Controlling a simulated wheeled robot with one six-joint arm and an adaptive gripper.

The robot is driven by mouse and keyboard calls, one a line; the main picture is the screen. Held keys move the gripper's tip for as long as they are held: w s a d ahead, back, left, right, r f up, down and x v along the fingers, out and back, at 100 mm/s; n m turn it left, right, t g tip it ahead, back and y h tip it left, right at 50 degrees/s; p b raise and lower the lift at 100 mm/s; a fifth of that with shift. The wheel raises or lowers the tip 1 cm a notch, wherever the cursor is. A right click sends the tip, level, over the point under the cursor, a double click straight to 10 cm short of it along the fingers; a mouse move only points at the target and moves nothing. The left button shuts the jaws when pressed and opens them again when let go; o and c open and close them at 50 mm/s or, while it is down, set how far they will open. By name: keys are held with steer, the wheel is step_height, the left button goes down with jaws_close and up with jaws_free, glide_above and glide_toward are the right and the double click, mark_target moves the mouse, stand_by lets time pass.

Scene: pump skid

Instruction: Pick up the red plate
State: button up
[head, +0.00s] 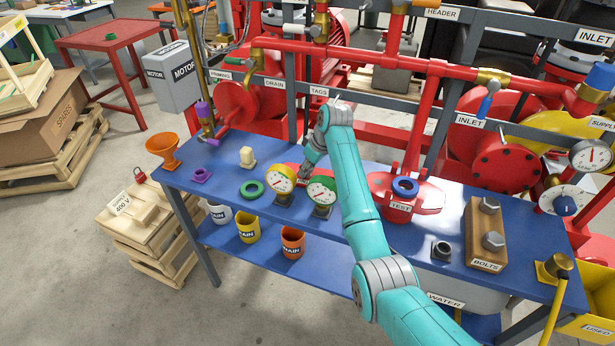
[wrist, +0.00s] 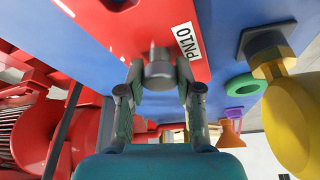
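The red plate (wrist: 110,30) lies flat over the blue bench top in the wrist view, with a white "PN10" label and a grey knob standing up from it. My gripper (wrist: 160,75) has its two fingers drawn in on either side of this knob and appears shut on it. In the head view my gripper (head: 313,160) reaches down to the bench behind the two gauges. Only a small part of the red plate (head: 288,167) shows there; my arm and the gauges hide much of it. I cannot tell whether the plate is clear of the bench.
A yellow gauge (head: 280,180) and a green gauge (head: 321,191) stand close in front of my gripper. A green ring (head: 252,189) lies to the left. A red flanged part (head: 425,197) with a blue ring is to the right. Red pipes (head: 370,52) run behind the bench.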

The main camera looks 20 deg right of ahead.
jaws_close()
steer(key=shift+r, duration=0.1)
